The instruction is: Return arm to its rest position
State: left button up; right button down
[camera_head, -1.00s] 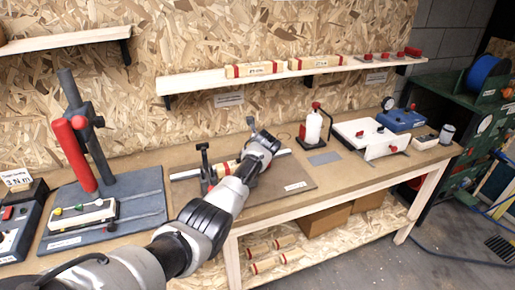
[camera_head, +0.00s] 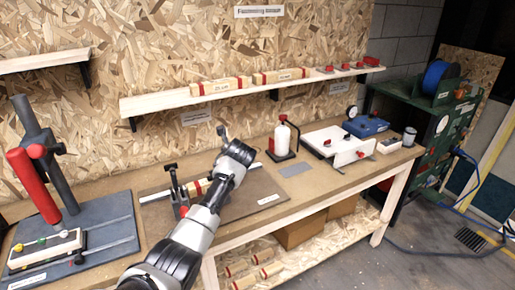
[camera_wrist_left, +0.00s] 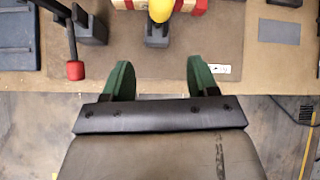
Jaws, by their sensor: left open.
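My left arm (camera_head: 198,228) comes up from the bottom left of the head view and reaches over the front of the workbench. Its gripper fingertips cannot be made out there. In the left wrist view the left gripper (camera_wrist_left: 160,80) has its two green fingers wide apart, with nothing between them. Just beyond them are a wooden piece with red ends (camera_wrist_left: 185,4), a yellow rounded part (camera_wrist_left: 161,9) and a dark clamp block (camera_wrist_left: 157,34). In the head view the banded wooden piece (camera_head: 196,188) sits in a clamp fixture beside my wrist. My right gripper is not in view.
A grey press stand with a red handle (camera_head: 34,185) is at the left. A white bottle (camera_head: 282,140), white fixture (camera_head: 335,140) and blue box (camera_head: 366,126) stand right of my arm. A wall shelf (camera_head: 150,104) runs above. A green cabinet (camera_head: 430,125) stands at the right.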

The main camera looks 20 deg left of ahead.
pick_arm(q)
jog(key=s+d+f+n+h, duration=0.1)
jog(key=s+d+f+n, duration=0.35)
jog(key=s+f, duration=0.35)
jog(key=s+d+f+n+h, duration=0.2)
jog(key=s+d+f+n, duration=0.25)
jog(key=s, duration=0.55)
jog(key=s+d+r+n+g+h, duration=0.1)
jog(key=s+d+n+h, duration=0.15)
jog(key=s+n, duration=0.75)
jog(key=s+d+r+n+g+h, duration=0.1)
jog(key=s+d+n, duration=0.25)
jog(key=s, duration=1.25)
notch_tip(320, 180, down, 30)
jog(key=s+g+b, duration=0.1)
jog(key=g+b, duration=0.1)
jog(key=b, duration=0.3)
jog(key=s+a+f+b, duration=0.2)
jog(key=s+f+b, duration=0.1)
jog(key=s+f, duration=1.3)
notch_tip(320, 180, down, 4)
jog(key=shift+s+a+f+g, duration=0.15)
jog(key=shift+a+f+g, duration=0.05)
jog(key=shift+a+g, duration=0.2)
